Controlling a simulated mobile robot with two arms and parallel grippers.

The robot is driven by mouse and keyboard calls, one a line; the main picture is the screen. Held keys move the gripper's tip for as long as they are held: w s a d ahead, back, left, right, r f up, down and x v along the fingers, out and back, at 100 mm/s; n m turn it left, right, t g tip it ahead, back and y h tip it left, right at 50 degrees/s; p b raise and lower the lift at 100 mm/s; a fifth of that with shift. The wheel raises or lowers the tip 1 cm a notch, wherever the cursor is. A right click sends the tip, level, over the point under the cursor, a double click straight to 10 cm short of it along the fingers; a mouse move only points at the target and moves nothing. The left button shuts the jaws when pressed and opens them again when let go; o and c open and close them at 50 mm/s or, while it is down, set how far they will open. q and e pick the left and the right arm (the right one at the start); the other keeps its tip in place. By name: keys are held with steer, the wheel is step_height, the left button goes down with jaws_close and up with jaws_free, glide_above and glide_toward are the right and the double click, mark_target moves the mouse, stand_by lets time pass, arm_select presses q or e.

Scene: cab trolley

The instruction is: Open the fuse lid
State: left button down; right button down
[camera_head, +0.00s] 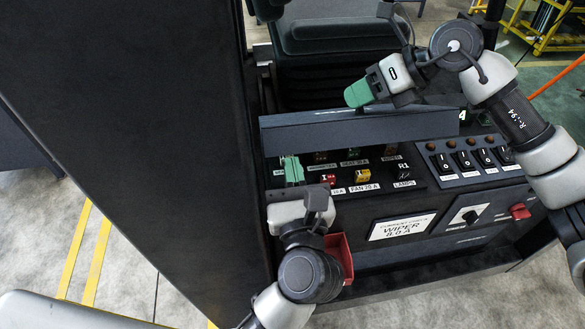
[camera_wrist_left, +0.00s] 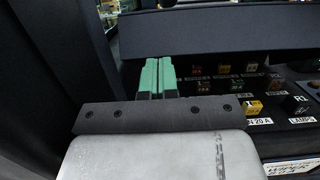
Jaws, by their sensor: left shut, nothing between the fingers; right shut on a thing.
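The fuse lid (camera_head: 360,130) is a long dark blue-grey panel on the console, tilted up, with the fuse bay visible below it. In the left wrist view the lid (camera_wrist_left: 220,30) spans the top. My right gripper (camera_head: 358,94), with green fingers, is shut at the lid's upper edge; the exact grip is partly hidden. My left gripper (camera_head: 292,169) is shut and empty at the left end of the fuse bay, below the lid. Its green fingers (camera_wrist_left: 157,76) lie together in the left wrist view. Coloured fuses, including a yellow one (camera_head: 362,175) and a red one (camera_head: 328,179), are in the bay.
A switch panel (camera_head: 470,160) with several black rockers is right of the bay. A white wiper card (camera_head: 402,226) and a red knob (camera_head: 519,211) are on the console front. A red bin (camera_head: 341,256) is behind my left wrist. A tall dark panel (camera_head: 150,120) stands close on the left.

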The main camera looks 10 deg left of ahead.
arm_select(q)
steer(key=shift+w+a+r, duration=0.15)
steer(key=shift+r, duration=0.3)
steer(key=shift+w+a+r, duration=0.1)
steer(key=shift+w+r, duration=0.05)
steer(key=shift+r, duration=0.25)
arm_select(e)
steer(key=shift+a+f, duration=0.1)
steer(key=shift+f, duration=0.05)
arm_select(q)
steer(key=shift+r, duration=0.1)
arm_select(e)
steer(key=c, duration=0.8)
jaws_free()
steer(key=shift+s+f, duration=0.1)
